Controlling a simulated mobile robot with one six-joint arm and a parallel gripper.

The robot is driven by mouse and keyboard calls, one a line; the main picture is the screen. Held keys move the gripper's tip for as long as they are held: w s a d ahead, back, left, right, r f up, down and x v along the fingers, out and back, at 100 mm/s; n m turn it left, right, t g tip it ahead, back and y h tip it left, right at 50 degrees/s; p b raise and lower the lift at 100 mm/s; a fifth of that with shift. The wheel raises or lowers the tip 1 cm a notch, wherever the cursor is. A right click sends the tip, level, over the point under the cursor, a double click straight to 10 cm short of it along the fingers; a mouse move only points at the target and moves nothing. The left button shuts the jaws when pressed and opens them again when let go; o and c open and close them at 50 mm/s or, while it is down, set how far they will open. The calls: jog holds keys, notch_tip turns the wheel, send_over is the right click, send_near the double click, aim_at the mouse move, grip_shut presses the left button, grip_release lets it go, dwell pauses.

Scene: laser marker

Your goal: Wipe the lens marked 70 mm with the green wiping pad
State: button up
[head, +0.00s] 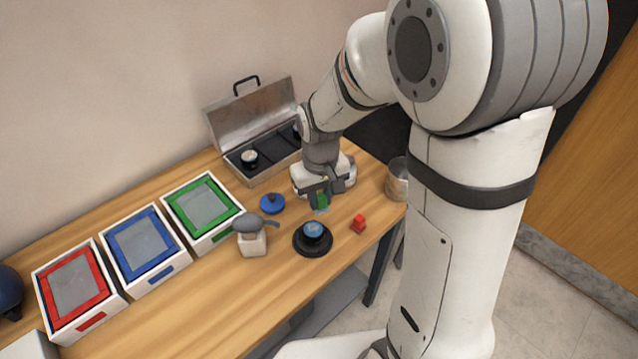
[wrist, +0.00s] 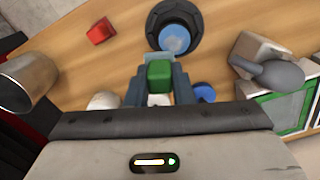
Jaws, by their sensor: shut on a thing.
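My gripper (head: 321,190) is shut on the green wiping pad (head: 321,200), a small green block. In the wrist view the green pad (wrist: 159,74) sits between the two fingers (wrist: 160,88), with a pale bluish edge beyond it. A blue-topped lens (head: 313,230) rests on a round black stand (head: 313,246), just in front of my gripper in the head view. In the wrist view the lens (wrist: 174,38) lies beyond the fingertips, apart from the pad. Another lens (head: 249,157) is in the open case. I cannot read any mark on the lenses.
A red block (head: 358,223) lies right of the stand, and a metal cup (head: 397,182) stands at the right edge. A grey-topped white dispenser (head: 251,240) and a blue knobbed lid (head: 271,203) are left. Red, blue and green framed trays (head: 200,205) line the left. The open case (head: 238,125) is behind.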

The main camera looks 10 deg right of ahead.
jog(key=shift+r+p, duration=0.55)
jog(key=shift+r, duration=0.55)
